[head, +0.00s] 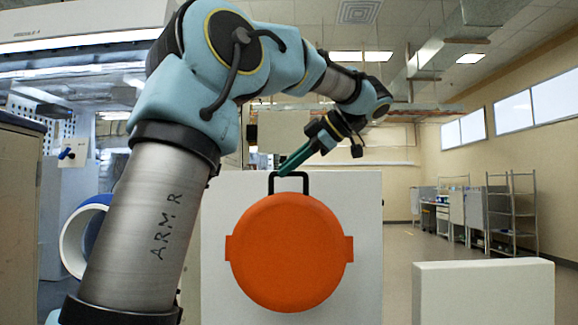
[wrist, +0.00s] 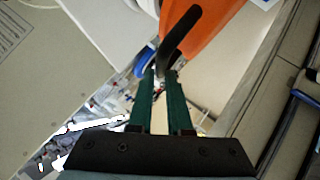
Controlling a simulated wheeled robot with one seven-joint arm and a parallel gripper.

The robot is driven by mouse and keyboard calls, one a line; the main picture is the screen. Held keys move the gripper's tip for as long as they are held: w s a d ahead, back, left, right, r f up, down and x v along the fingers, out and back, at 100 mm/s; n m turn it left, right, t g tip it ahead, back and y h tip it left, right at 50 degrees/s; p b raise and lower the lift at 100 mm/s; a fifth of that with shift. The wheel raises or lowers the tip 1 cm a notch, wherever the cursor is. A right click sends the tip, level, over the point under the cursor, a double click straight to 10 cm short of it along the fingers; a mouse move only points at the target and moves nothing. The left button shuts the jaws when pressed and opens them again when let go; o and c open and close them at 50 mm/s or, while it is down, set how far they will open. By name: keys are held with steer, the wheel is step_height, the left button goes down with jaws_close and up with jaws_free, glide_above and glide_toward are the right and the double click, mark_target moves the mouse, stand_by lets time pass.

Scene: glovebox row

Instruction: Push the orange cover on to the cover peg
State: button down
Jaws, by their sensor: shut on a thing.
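The orange cover (head: 290,252) is a round disc with a tab on each side and a black handle (head: 306,182) on top. It hangs upright in front of a white panel (head: 220,195); I cannot tell whether it touches the panel. My gripper (head: 283,171) is shut on the handle near its top left corner. In the wrist view the green fingers (wrist: 161,78) close around the black handle (wrist: 184,32), with part of the orange cover (wrist: 195,42) behind it. The cover peg is not visible.
A white block (head: 483,292) stands at the lower right. A blue-rimmed white ring (head: 73,240) is at the left, partly behind my arm, beside a cabinet (head: 18,215). Metal shelving (head: 512,215) stands far back right. The floor between is clear.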

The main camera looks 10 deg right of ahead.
steer(key=w+d+p, duration=0.1)
steer(key=w+p, duration=0.4)
steer(key=w, duration=0.2)
steer(key=shift+d+f, duration=0.15)
steer(key=shift+f, duration=0.15)
stand_by(4.0)
steer(key=shift+w+d+f+p, duration=0.1)
steer(key=shift+w+f+p, duration=0.1)
steer(key=shift+w+p, duration=0.4)
stand_by(0.7)
steer(key=c, duration=0.8)
jaws_free()
steer(key=shift+o, duration=0.2)
steer(key=shift+s+d, duration=0.1)
steer(key=b+v, duration=0.1)
steer(key=v, duration=0.9)
steer(key=shift+s+d, duration=0.15)
steer(key=shift+s, duration=0.05)
